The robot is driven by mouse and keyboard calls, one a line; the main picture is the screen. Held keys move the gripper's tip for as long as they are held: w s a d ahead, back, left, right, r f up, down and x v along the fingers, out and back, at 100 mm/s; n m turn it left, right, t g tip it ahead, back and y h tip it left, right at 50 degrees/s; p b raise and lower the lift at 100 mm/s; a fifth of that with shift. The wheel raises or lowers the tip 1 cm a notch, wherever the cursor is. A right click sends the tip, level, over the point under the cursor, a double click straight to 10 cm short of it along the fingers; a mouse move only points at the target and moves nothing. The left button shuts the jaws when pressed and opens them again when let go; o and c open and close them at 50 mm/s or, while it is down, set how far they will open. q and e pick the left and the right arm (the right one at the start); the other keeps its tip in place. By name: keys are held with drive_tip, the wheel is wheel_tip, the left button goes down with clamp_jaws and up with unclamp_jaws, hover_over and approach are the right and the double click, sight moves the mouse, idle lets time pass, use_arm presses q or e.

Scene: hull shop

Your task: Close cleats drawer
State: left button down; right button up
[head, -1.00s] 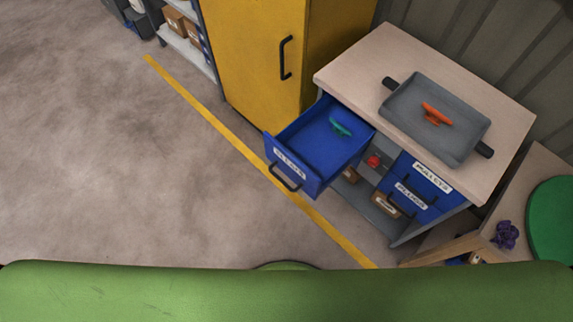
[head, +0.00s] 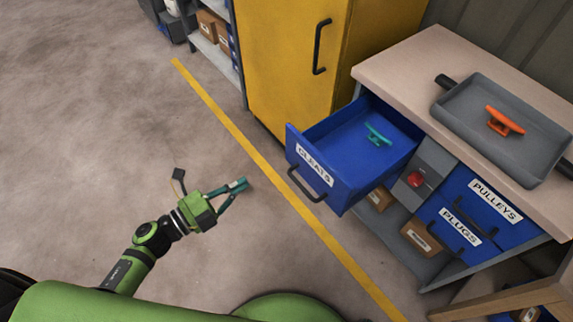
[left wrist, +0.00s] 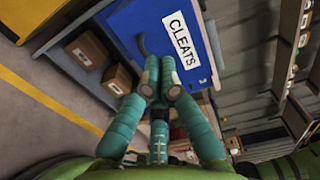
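The blue cleats drawer (head: 335,182) stands pulled out of the workbench in the head view, with a white CLEATS label and a dark handle (head: 307,186) on its front. A teal cleat (head: 377,134) lies inside it. My left gripper (head: 243,185) is in front of and left of the drawer, apart from the handle, its fingertips together and empty. In the left wrist view, the fingertips (left wrist: 161,72) point at the drawer front (left wrist: 165,22), and the handle is partly hidden behind them. My right gripper is not in view.
Shut PULLEYS and PLUGS drawers (head: 468,213) sit right of the open one, near a red object (head: 415,179). A grey tray (head: 500,140) holding an orange cleat (head: 504,121) is on the benchtop. A yellow cabinet (head: 285,60) stands behind.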

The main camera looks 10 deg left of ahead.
sight(296, 149)
use_arm(q)
drive_tip(key=p+x, duration=0.1)
drive_tip(key=x, duration=1.1)
drive_tip(key=shift+w+d+r, duration=0.1)
drive_tip(key=shift+d+r, duration=0.05)
drive_tip(key=shift+d, duration=0.25)
drive_tip(key=shift+w+d, duration=0.5)
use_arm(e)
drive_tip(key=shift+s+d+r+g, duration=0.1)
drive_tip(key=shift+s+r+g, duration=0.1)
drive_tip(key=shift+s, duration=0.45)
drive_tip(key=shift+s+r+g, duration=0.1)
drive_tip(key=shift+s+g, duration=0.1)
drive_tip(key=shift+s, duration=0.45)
